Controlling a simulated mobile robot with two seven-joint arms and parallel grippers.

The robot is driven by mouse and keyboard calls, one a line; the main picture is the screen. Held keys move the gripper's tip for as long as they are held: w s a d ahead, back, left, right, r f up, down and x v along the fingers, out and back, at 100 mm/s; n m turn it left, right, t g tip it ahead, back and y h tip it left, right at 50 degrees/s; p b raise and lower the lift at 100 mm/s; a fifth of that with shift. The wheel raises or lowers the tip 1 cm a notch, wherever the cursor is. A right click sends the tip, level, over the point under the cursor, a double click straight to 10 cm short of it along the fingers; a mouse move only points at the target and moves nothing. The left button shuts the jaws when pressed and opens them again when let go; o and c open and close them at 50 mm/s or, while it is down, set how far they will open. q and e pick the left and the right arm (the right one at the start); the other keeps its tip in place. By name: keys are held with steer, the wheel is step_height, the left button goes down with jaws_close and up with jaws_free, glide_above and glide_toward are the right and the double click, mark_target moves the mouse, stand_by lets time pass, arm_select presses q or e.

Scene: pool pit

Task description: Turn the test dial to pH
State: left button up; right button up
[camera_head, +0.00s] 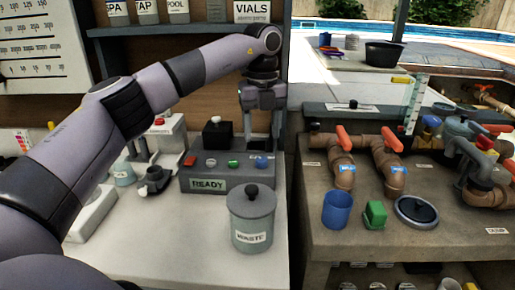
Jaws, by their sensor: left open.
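The grey tester (228,183) with a READY label stands on the left bench. A red button (190,160), a small grey knob (210,162) and a green button (233,164) sit along its top. A blue and white marking (258,163) lies at its right end. The dial's setting is too small to read, and I cannot tell for sure which control is the dial. My left gripper (262,146) points down over the tester's right end, open, its fingers apart. Contact with the tester cannot be told. My right gripper is not in view.
A lidded WASTE canister (252,222) stands just in front of the tester. A black-topped block (217,135) stands behind it.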

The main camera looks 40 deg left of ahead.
mark_target(261, 159)
arm_select(q)
steer(key=shift+f, duration=3.55)
steer(key=shift+c, duration=0.3)
steer(key=shift+p, duration=0.3)
steer(key=c, duration=1)
